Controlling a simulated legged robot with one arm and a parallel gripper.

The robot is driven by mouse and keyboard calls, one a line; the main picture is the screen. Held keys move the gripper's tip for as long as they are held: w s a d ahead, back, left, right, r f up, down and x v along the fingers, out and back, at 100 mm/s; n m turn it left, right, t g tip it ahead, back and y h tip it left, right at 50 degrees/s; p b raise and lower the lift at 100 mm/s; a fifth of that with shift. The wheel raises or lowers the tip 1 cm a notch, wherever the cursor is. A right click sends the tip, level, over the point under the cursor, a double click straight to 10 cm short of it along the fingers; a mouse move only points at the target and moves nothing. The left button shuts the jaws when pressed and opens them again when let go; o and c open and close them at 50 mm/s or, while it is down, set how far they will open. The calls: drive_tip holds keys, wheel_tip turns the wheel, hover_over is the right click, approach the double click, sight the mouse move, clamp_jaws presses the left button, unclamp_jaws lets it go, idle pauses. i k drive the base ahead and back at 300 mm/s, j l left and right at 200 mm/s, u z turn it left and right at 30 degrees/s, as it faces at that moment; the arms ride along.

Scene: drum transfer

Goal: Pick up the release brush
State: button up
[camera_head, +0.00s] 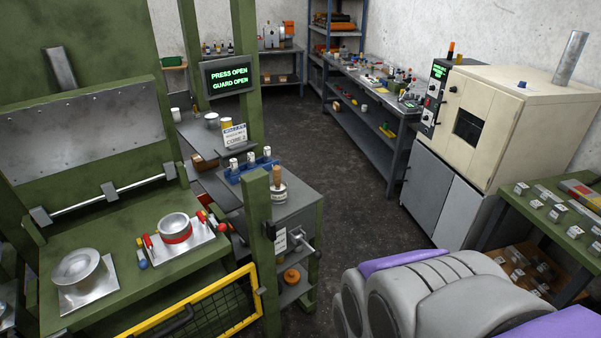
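A wooden handle (277,176), which looks like the release brush, stands upright in a small pale jar (278,195). The jar is on the grey side stand (300,197) to the right of the green press. The brush's lower end is hidden in the jar. My gripper is out of view. Only grey and purple parts of my own body show at the bottom right.
A green post (257,240) and the open yellow-framed guard (205,312) stand in front of the stand. A blue rack (250,170) with white containers sits behind the jar. A cream oven (515,110) is on the right. Dark floor (345,190) lies clear between.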

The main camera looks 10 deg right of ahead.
sight(276, 169)
drive_tip(key=i+j+u, duration=0.15)
drive_tip(key=i+j, duration=0.15)
drive_tip(key=i+j+u, duration=0.15)
drive_tip(key=i+j, duration=0.15)
drive_tip(key=i, duration=0.2)
drive_tip(key=i+j+u, duration=0.15)
drive_tip(key=i, duration=0.3)
